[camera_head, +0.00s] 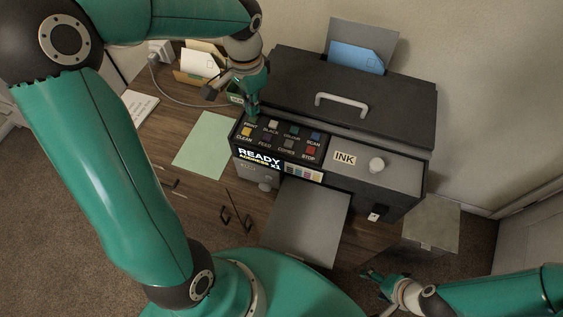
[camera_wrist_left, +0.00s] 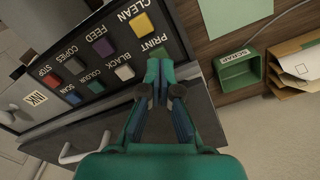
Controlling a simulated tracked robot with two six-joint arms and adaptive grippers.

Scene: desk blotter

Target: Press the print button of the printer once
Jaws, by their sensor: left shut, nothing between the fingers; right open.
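The dark printer (camera_head: 398,188) stands on the desk with a button panel at its front left. The print button (camera_wrist_left: 158,51) shows as a green patch beside its PRINT label in the left wrist view, partly covered by my fingertips. In the head view my fingers hide it. My left gripper (camera_head: 253,112) is shut and empty, pointing down at the print button; it also shows in the left wrist view (camera_wrist_left: 160,68). I cannot tell whether it touches the button. The display (camera_head: 260,159) reads READY, ADDRESS x1. My right gripper (camera_head: 377,281) is open, low at the right, away from the printer.
Close to the print button are the yellow clean button (camera_wrist_left: 141,24) and the white black button (camera_wrist_left: 124,72). A green sheet (camera_head: 203,143) lies left of the printer. A small green scrap box (camera_wrist_left: 240,70) and an envelope holder (camera_head: 188,77) stand beyond it. An output tray (camera_head: 305,222) juts forward.

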